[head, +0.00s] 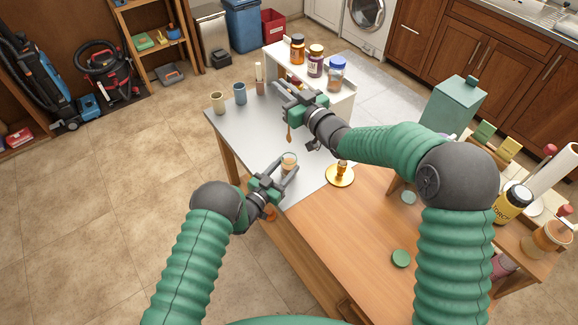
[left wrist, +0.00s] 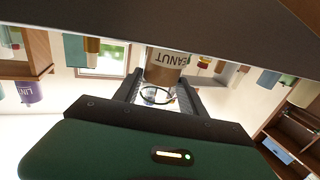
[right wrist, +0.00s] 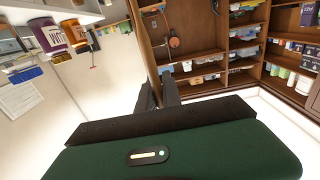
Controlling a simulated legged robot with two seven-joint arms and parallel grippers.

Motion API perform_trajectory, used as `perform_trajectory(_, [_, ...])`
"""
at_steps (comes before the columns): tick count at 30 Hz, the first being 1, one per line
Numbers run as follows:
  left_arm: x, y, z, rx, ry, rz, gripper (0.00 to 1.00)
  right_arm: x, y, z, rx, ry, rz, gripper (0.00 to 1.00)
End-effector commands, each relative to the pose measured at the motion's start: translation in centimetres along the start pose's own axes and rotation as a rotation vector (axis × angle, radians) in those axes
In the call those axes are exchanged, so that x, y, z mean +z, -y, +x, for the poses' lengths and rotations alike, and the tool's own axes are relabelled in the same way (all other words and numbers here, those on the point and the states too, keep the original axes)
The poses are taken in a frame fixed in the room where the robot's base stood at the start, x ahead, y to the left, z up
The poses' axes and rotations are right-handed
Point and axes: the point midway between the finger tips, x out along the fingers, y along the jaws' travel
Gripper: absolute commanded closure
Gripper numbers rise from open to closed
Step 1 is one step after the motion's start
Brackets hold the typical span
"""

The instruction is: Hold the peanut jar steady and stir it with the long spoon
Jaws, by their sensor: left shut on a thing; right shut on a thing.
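The peanut jar (head: 289,158) stands near the front edge of the grey table top, its open top facing up. In the left wrist view its label (left wrist: 170,58) reads PEANUT, upside down. My left gripper (head: 287,168) is shut on the jar, one finger on each side. My right gripper (head: 283,92) is above the table, behind the jar, shut on the long spoon. The spoon's brownish lower end (head: 289,135) hangs below the right gripper, apart from the jar and above and behind its mouth.
A gold plate (head: 349,182) with a small amber bottle lies right of the jar. Several cups, one a blue cup (head: 239,93), stand at the far left edge. A white shelf (head: 345,105) holds several jars at the back. Green discs, one (head: 401,259), lie on the wood.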

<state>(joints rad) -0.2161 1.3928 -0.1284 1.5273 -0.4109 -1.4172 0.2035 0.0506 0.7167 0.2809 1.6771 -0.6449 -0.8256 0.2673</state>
Motion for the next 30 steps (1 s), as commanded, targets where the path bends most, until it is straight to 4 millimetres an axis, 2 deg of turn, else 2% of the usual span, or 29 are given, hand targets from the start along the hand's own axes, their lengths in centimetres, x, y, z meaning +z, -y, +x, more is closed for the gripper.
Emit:
perform_trajectory(10, [0.0,0.0,0.0,0.000,-0.001,0.000,0.87,0.0,0.0,0.0,0.000,0.000,0.000,1.00])
perform_trajectory(11, [0.0,0.0,0.0,0.000,-0.001,0.000,0.50,0.0,0.0,0.0,0.000,0.000,0.000,1.00])
perform_trajectory(16, [0.0,0.0,0.0,0.000,-0.001,0.000,0.28,0.0,0.0,0.0,0.000,0.000,0.000,1.00])
perform_trajectory(26, [0.0,0.0,-0.2,0.000,0.000,0.000,0.26,0.0,0.0,0.0,0.000,0.000,0.000,1.00])
perform_trajectory(30, [0.1,0.1,-1.9,-0.002,0.003,0.000,0.26,0.0,0.0,0.0,0.000,0.000,0.000,1.00])
